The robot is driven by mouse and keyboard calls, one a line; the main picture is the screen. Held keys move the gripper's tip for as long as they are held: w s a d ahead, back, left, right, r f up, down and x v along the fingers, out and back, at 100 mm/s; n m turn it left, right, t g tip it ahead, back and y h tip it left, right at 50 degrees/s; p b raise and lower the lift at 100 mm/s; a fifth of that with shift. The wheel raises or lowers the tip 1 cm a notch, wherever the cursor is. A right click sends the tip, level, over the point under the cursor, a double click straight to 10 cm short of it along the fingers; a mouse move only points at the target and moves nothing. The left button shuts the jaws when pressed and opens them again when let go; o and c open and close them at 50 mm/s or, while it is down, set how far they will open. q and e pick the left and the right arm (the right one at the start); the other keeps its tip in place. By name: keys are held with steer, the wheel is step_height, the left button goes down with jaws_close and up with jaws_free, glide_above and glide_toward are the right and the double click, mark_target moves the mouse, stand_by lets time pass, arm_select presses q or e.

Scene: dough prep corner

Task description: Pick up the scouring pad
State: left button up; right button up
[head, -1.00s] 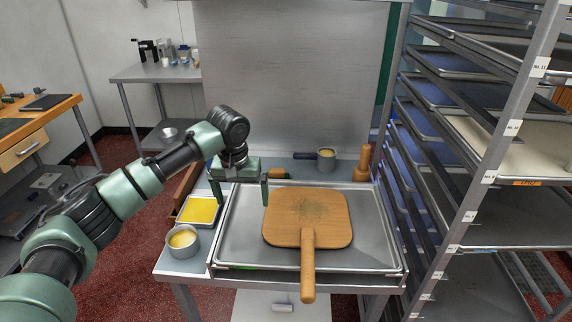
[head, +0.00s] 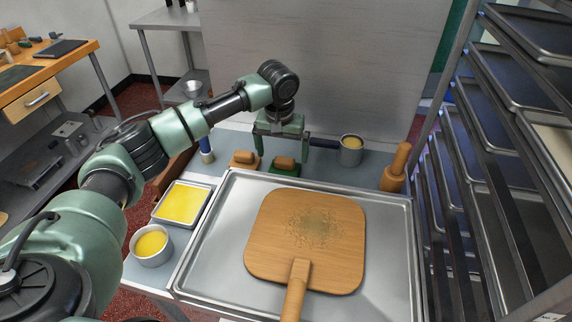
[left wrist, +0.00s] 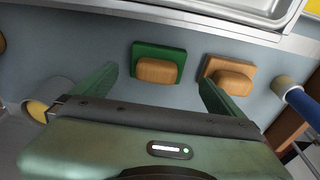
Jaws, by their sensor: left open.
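The green scouring pad (head: 285,171) has a tan block on top and lies on the grey worktop behind the big tray. It also shows in the left wrist view (left wrist: 174,53), between the fingers' lines and a little beyond the tips. My left gripper (head: 283,152) is open and empty, pointing down above and just behind the pad. In the left wrist view its fingers (left wrist: 157,80) straddle the pad's block, with no clear contact. My right gripper is out of view.
A similar tan-based block (head: 245,160) lies just left of the pad, near one finger. The metal tray (head: 385,235) holds a wooden peel (head: 325,220). A handled pot (head: 351,152), a wooden pestle-like tool (head: 396,170) and a blue-and-white cylinder (head: 206,150) stand nearby.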

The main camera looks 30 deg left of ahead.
mark_target(284, 159)
arm_select(q)
steer(key=f, duration=0.2)
steer(key=f+p, duration=0.1)
steer(key=shift+w+d+f, duration=0.15)
steer(key=shift+w+f, duration=0.2)
steer(key=shift+f, duration=0.05)
steer(key=shift+w+f, duration=0.15)
steer(key=shift+f, duration=0.35)
steer(key=c, duration=1.5)
steer(key=shift+o, duration=0.2)
steer(key=shift+r, duration=0.1)
steer(key=shift+r, duration=0.45)
step_height(284, 159, up, 19)
steer(key=b, duration=0.3)
